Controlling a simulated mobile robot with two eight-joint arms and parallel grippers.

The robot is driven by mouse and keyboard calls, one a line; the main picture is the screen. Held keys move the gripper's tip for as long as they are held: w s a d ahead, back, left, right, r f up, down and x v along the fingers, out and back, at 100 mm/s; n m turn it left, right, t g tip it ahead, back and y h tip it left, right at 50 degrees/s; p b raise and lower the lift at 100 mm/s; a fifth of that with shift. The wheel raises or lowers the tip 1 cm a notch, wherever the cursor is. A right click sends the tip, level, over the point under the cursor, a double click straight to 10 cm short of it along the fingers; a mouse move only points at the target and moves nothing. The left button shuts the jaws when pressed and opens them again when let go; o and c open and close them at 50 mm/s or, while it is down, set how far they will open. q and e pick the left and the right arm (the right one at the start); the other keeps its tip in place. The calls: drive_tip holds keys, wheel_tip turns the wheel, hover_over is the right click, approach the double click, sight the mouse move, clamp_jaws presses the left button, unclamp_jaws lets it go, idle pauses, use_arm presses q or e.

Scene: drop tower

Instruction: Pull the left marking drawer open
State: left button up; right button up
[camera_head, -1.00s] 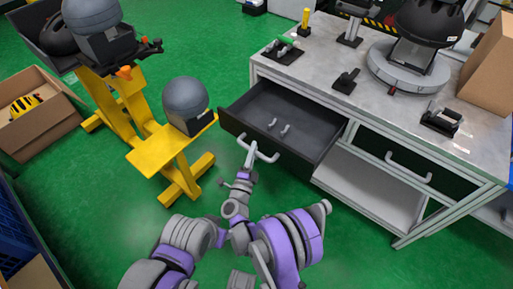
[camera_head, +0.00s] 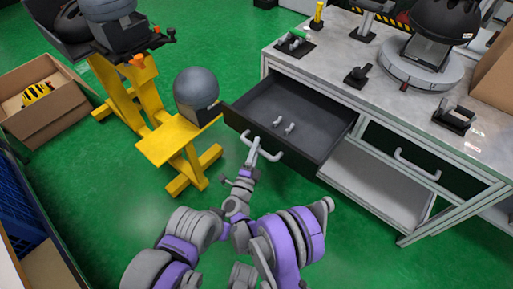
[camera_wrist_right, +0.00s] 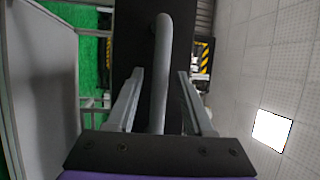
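The left marking drawer (camera_head: 300,102) is a dark drawer standing well out of the left side of the grey-topped bench. Two small pale pieces (camera_head: 284,125) lie inside it. Its grey bar handle (camera_head: 272,157) is on the front panel; it also shows in the right wrist view (camera_wrist_right: 160,75). My right gripper (camera_head: 254,150) is at the handle. In the right wrist view, its two fingers (camera_wrist_right: 160,100) stand either side of the bar, with visible gaps, so it is open around the handle. My left gripper is not in view.
A second drawer with a handle (camera_head: 416,165) is closed at the right of the bench (camera_head: 330,62). A yellow stand (camera_head: 172,140) carrying a grey rounded object (camera_head: 195,90) is close left of the open drawer. A cardboard box (camera_head: 45,112) is far left. Green floor is clear before the drawer.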

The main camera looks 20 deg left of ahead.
drive_tip(key=s+f, duration=0.2)
drive_tip(key=s, duration=0.8)
drive_tip(key=shift+s+d+p, duration=0.3)
drive_tip(key=shift+p, duration=0.15)
